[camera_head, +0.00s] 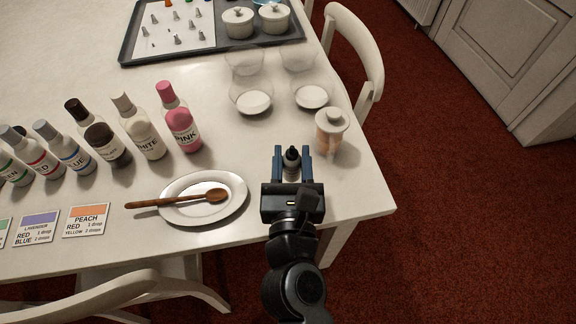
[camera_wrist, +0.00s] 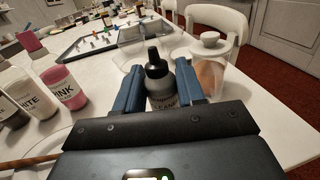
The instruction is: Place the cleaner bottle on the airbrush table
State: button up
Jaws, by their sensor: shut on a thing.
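The cleaner bottle (camera_wrist: 161,86) is a small grey bottle with a black cap and a partly hidden label. It stands upright between the blue fingers of my gripper (camera_wrist: 160,92), which is shut on it. In the head view the bottle's dark cap (camera_head: 291,156) shows between the fingertips of my gripper (camera_head: 292,153), over the right end of the white table (camera_head: 350,190). I cannot tell whether the bottle's base touches the table. No separate airbrush table can be made out for certain.
A lidded jar (camera_head: 330,131) stands close to the right of my gripper. A white oval plate (camera_head: 232,212) with a wooden spoon (camera_head: 180,199) lies to the left. Several colour bottles, including the pink one (camera_head: 183,130), stand further left. Glass bowls (camera_head: 254,102) and a tray (camera_head: 128,53) are behind.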

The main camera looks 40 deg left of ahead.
aim_at(288, 152)
jog(key=shift+w+a+f+b, duration=0.5)
jog(key=shift+w+a+f, duration=0.6)
jog(key=shift+a, duration=0.15)
jog(key=shift+f+b, duration=1.15)
jog(key=shift+f, duration=0.6)
jog(key=shift+f, duration=0.3)
jog(key=o, duration=1)
jog(key=shift+r, duration=0.1)
jog(key=shift+o, duration=0.2)
